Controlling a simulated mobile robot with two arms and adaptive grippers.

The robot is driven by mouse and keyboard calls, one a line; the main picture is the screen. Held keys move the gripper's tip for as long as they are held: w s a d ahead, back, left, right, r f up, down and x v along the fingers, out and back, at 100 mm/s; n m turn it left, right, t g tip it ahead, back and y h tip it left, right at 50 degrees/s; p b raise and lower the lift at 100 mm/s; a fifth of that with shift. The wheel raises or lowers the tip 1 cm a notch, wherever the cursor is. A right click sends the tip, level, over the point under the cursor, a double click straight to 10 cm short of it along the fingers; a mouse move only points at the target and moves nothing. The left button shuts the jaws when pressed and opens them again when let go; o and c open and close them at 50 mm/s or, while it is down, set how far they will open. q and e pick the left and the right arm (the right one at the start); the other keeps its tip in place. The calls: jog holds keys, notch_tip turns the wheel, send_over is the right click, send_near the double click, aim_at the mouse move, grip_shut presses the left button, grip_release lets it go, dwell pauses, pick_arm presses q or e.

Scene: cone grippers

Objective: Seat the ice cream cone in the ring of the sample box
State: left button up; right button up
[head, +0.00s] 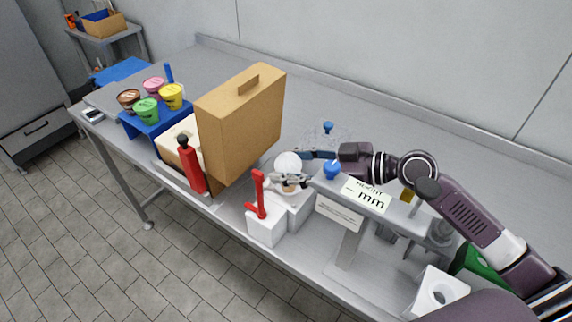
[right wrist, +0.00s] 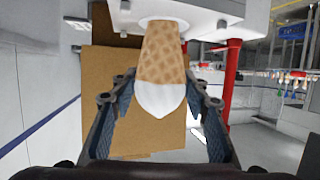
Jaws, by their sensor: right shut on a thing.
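The ice cream cone shows its round white top (head: 288,161) in the head view. In the right wrist view the brown waffle cone (right wrist: 162,55) points its narrow end up at a white round rim (right wrist: 164,21) on a white box. The cone's tip is hidden there, and I cannot tell how deep it sits. My right gripper (head: 303,168) is shut on the cone, one finger on each side. The white box (head: 299,207) under the cone seems to be the sample box; its ring is mostly hidden in the head view. My left gripper is not in view.
A red lever (head: 259,193) on a white block stands just in front. A tall tan case (head: 241,120) stands left of the cone. A "HEIGHT mm" gauge (head: 362,193) is under my right arm. A white block with a hole (head: 440,290) is at front right. Colored tubs (head: 147,110) stand far left.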

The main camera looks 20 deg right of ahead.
jog(key=shift+a+f, duration=0.3)
jog(key=shift+f, duration=0.05)
jog(key=o, duration=0.9)
jog(key=shift+f, duration=0.1)
jog(key=shift+o, duration=0.2)
jog(key=shift+d, duration=0.1)
jog(key=shift+s+d, duration=0.1)
jog(key=shift+d, duration=0.35)
jog(key=v, duration=0.7)
jog(key=shift+d, duration=0.15)
jog(key=shift+r, duration=0.35)
